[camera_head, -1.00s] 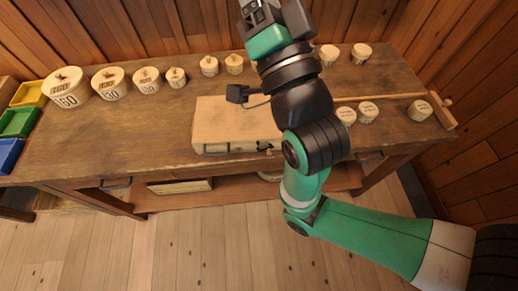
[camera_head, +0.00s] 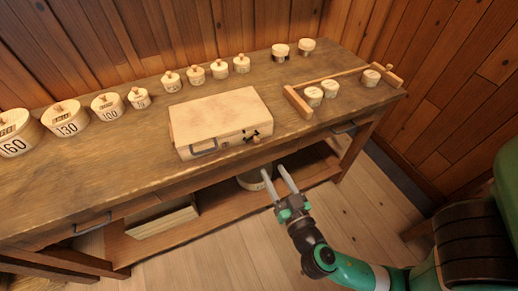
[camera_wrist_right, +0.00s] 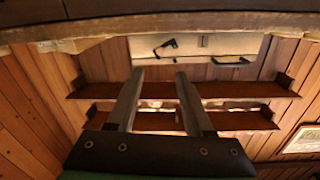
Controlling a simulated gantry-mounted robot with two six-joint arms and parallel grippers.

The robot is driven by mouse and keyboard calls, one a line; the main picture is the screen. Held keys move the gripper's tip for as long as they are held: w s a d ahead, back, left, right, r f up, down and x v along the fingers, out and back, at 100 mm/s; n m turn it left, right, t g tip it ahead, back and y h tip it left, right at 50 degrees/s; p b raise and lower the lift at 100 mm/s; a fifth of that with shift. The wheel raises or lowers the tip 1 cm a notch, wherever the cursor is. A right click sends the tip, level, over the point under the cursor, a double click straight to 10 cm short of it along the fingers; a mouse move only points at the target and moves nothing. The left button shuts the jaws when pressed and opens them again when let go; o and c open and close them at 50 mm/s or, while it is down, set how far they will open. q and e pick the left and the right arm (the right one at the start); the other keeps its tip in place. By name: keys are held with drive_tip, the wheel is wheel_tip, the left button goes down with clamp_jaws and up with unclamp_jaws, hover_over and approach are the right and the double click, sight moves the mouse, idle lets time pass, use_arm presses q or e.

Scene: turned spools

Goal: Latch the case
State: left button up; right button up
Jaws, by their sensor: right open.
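The case (camera_head: 222,112), a pale wooden box with its lid down, sits near the table's front edge. Its dark latch (camera_head: 250,134) is on the front face, right of the dark handle (camera_head: 203,148). I cannot tell whether the latch is engaged. The case front also shows in the right wrist view (camera_wrist_right: 200,43), with the latch (camera_wrist_right: 166,46) and handle (camera_wrist_right: 230,62). My right gripper (camera_head: 273,172) is open and empty, in front of the table and below the latch, apart from the case. My left gripper is not in view.
Several numbered round canisters (camera_head: 65,119) line the back of the table (camera_head: 110,165). A wooden rail frame (camera_head: 335,80) with small canisters lies right of the case. Below is a shelf (camera_head: 215,208) with a round tub. The floor in front is clear.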

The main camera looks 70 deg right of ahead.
sight(258, 141)
drive_tip(key=b+x, duration=0.3)
drive_tip(key=x, duration=0.7)
drive_tip(key=shift+w+d, duration=0.4)
drive_tip(key=shift+d, duration=0.05)
drive_tip(key=shift+c, duration=0.3)
clamp_jaws()
